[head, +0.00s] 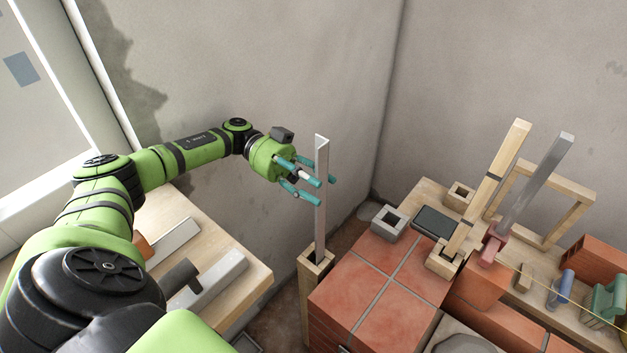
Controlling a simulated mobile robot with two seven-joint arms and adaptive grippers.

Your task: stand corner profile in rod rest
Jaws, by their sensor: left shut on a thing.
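A long, pale grey corner profile (321,205) stands nearly upright in the middle of the head view. My left gripper (318,188) is shut on its upper part, with teal fingers on both sides. The profile's lower end is at the mouth of a tall, narrow square wooden holder (306,290) and appears to be inside it; how deep is hidden. At the right, a wooden frame (575,222) stands behind a leaning timber batten (492,183) and a leaning grey metal bar (536,182). Which of these is the rod rest, I cannot tell for certain. My right gripper is not in view.
A tiled brick block (375,287) is close to the right of the holder. A grey hollow block (390,220) and a dark flat slab (434,223) lie behind it. A wooden table (250,275) with metal pieces is at left. Walls meet behind.

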